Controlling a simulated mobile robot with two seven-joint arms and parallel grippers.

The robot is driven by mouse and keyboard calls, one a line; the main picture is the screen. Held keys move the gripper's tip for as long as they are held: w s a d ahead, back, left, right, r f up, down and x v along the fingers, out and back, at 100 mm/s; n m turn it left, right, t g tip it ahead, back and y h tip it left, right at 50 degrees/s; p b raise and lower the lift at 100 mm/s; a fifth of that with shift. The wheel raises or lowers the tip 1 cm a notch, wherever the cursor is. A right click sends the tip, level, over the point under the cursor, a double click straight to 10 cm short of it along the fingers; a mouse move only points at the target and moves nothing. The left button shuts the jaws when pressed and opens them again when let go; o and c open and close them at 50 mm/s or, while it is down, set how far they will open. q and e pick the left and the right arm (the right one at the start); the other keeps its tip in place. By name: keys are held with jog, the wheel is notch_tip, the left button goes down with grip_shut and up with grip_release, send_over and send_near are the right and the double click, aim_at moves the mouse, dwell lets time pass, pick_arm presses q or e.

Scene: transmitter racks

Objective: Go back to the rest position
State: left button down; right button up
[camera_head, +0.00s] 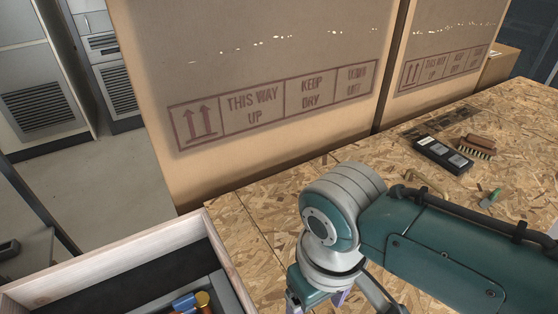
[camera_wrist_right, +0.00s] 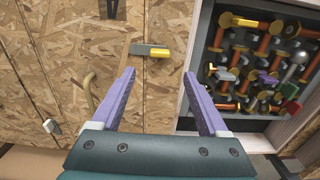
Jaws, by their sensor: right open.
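My right arm comes in from the right in the head view, over the chipboard surface, with its wrist bent down. My right gripper (camera_wrist_right: 159,75) is open and empty in the right wrist view, its two purple fingers spread apart. A small yellow and grey piece (camera_wrist_right: 150,50) lies on the board beyond the fingertips, apart from them. In the head view only a sliver of purple finger shows below the wrist, at the bottom edge. My left gripper is not in view.
A wooden-walled box (camera_head: 100,258) holding several coloured pieces stands left of my right wrist. Large cardboard boxes (camera_head: 270,95) stand behind. A black case (camera_head: 442,156), a brush (camera_head: 475,147) and a green-ended tool (camera_head: 490,198) lie on the chipboard (camera_head: 260,205). Grey cabinets (camera_head: 40,90) stand far left.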

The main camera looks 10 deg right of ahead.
jog(key=s+r+t+y+p, duration=0.1)
jog(key=s+r+p, duration=0.25)
jog(key=r, duration=0.25)
jog(key=s+r+y+p, duration=0.1)
jog(key=s+r+p, duration=0.2)
jog(key=r+p, duration=0.25)
jog(key=s+d+r+m+t+h+p, duration=0.1)
jog(key=s+d+r+p, duration=0.3)
jog(key=r, duration=0.5)
jog(key=s+d+r+m+t+h+p, duration=0.15)
jog(key=d+r+p, duration=0.3)
jog(key=r, duration=0.45)
notch_tip(320, 180, up, 36)
jog(key=p, duration=3.5)
jog(key=shift+s+d+n+y, duration=0.15)
jog(key=shift+d+n+y, duration=0.1)
jog(key=shift+n+y, duration=0.1)
